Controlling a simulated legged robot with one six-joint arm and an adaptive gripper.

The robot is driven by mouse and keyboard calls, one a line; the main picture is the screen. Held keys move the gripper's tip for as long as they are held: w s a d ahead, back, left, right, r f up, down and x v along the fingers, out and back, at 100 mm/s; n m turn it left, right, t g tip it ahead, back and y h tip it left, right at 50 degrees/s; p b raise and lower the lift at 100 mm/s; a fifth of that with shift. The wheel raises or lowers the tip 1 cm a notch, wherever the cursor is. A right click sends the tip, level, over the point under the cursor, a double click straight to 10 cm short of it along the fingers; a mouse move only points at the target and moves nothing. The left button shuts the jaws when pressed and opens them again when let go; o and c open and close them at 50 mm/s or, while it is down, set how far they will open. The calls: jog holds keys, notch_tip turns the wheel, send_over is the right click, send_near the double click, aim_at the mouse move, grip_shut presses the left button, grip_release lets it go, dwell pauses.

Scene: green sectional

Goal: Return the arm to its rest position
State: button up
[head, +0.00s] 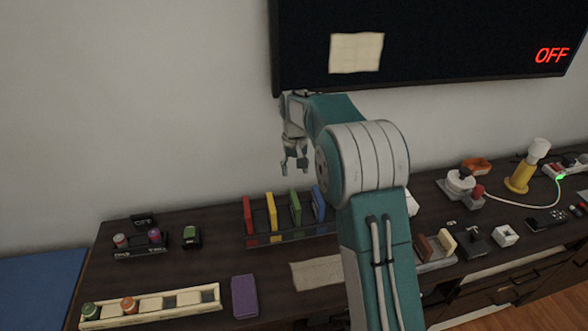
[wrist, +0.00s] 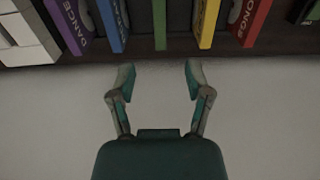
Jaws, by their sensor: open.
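My gripper (head: 294,166) hangs at the end of my teal and white arm in the head view, fingers pointing down. It is above the back of the dark cabinet, close in front of the wall. In the wrist view my gripper (wrist: 160,78) is open, its two fingers apart with nothing between them. Below it in the head view stands a rack (head: 290,237) of upright coloured cases: red (head: 248,215), yellow (head: 271,212), green (head: 295,208) and blue (head: 318,204). My arm hides part of the cabinet's middle.
A wall screen (head: 450,45) reading OFF hangs behind the arm. The dark cabinet top (head: 200,275) carries a long cream tray (head: 165,305), a purple case (head: 245,297), a black holder (head: 140,247) and a yellow lamp (head: 521,177). Air left of my gripper is clear.

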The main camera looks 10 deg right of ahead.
jog(key=s+r+t, duration=0.3)
jog(key=s+r, duration=1.1)
jog(key=s, duration=0.3)
jog(key=s+f+t, duration=0.1)
jog(key=s+t, duration=0.1)
jog(key=s, duration=1.7)
jog(key=shift+s+f+t, duration=0.3)
jog(key=shift+s, duration=0.1)
